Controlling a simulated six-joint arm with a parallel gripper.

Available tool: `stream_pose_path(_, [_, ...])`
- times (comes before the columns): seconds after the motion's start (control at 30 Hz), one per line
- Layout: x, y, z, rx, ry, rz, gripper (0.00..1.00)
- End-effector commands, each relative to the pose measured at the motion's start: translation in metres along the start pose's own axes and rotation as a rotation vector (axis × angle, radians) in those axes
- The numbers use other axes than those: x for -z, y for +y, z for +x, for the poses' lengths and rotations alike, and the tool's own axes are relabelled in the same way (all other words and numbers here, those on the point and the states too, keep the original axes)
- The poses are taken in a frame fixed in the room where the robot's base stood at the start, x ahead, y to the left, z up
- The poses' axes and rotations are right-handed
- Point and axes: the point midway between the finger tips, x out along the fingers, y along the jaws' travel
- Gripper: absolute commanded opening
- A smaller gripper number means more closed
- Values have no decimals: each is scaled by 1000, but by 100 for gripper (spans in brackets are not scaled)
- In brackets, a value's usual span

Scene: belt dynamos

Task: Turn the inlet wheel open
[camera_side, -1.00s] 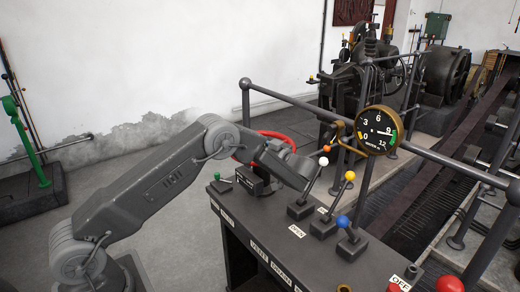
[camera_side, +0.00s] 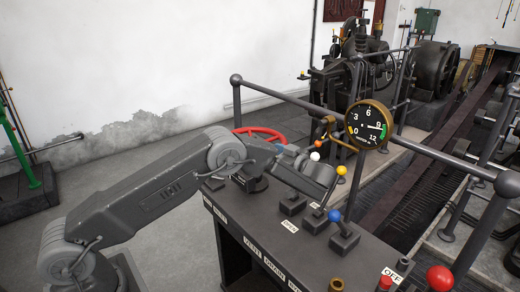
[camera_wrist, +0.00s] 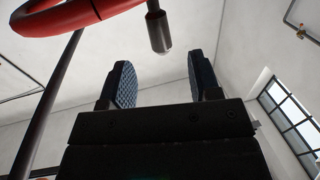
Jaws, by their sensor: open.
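The red inlet wheel (camera_side: 262,129) stands behind the wrist end of my arm in the side view, at the far left of the control desk. My arm hides part of its rim. In the wrist view, part of the red rim (camera_wrist: 72,22) crosses the upper left. A dark handle peg with a metal tip (camera_wrist: 160,32) hangs down from it. My gripper (camera_wrist: 160,72) is open, with two dark textured fingers apart and nothing between them. The peg appears above the gap between the fingertips, with no contact visible. The fingers are not clear in the side view.
Levers with orange, white, yellow and blue knobs (camera_side: 334,215) rise from the desk (camera_side: 270,212) near my wrist. A railing (camera_side: 440,155) with a round gauge (camera_side: 369,125) runs behind. A red ball knob (camera_side: 440,278) is at the front right. The floor at left is open.

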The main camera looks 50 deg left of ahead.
Motion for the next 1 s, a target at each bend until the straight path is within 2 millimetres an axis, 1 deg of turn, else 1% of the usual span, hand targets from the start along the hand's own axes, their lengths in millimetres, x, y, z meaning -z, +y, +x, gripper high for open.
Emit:
stream_pose_path(0.03, [0,0,-10,-2,-1,-1,57])
stream_pose_path(0.1, [-1,0,-20,-1,0,-1,57])
stream_pose_path(0.23, [0,0,-33,-1,0,0,57])
stream_pose_path(0.37, [0,0,-37,1,0,1,57])
stream_pose_path(0.57, [0,0,-37,1,0,1,57])
stream_pose_path(0.6, [0,0,-37,1,0,1,56])
stream_pose_path(0.67, [1,0,-37,1,0,0,50])
stream_pose_path(0.73, [8,0,-37,1,-1,-3,44])
stream_pose_path(0.77, [13,0,-37,1,-1,-4,41])
stream_pose_path(0.87, [42,0,-37,1,-3,-8,31])
stream_pose_path(0.97, [97,-1,-37,1,-5,-15,22])
stream_pose_path(1.0, [128,-1,-34,2,-1,-19,18])
